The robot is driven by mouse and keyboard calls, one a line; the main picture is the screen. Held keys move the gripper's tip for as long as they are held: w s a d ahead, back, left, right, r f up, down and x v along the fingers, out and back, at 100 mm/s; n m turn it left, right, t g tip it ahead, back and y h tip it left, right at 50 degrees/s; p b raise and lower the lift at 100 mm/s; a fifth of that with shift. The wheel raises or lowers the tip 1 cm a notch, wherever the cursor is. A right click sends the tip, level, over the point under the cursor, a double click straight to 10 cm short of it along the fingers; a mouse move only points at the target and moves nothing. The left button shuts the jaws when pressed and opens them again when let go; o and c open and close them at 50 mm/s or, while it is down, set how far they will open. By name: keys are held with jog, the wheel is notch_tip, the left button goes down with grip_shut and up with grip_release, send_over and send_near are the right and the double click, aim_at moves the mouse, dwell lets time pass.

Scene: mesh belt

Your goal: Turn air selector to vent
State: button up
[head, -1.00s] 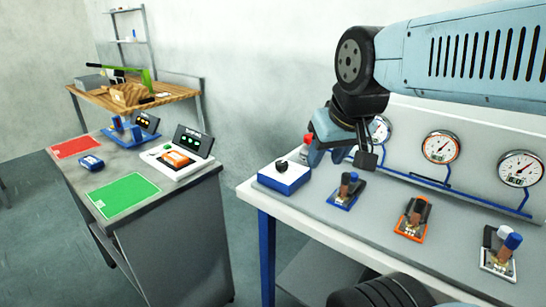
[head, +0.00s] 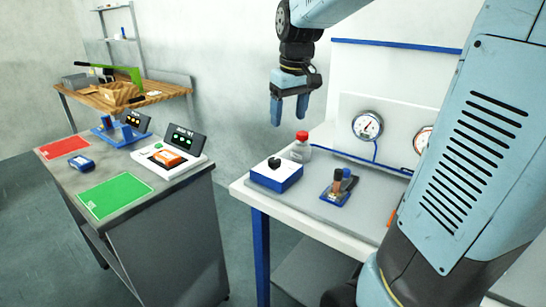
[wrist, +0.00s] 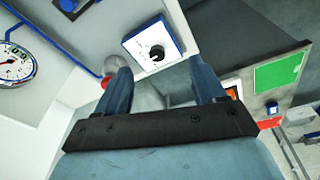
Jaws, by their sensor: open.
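The air selector is a white-topped blue box (head: 276,178) with a black knob (head: 274,163), at the left end of the white bench. It also shows in the wrist view (wrist: 140,36), with its knob (wrist: 157,52) beyond and between my fingers. My gripper (head: 290,118) points down, open and empty, in the air above the selector, apart from it. In the wrist view my two blue fingers (wrist: 163,80) are spread wide. Any vent marking on the selector is too small to read.
A clear bottle with a red cap (head: 302,147) stands right behind the selector. A blue-based valve (head: 338,189) sits to its right, and a gauge (head: 367,125) is on the panel behind. A grey table (head: 150,213) with green and red mats stands at left, across a gap.

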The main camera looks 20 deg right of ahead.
jog(key=n+g, duration=0.2)
send_over(275, 160)
notch_tip(275, 160, down, 4)
notch_tip(275, 160, down, 14)
dwell(0.4)
jog(key=c, duration=1.1)
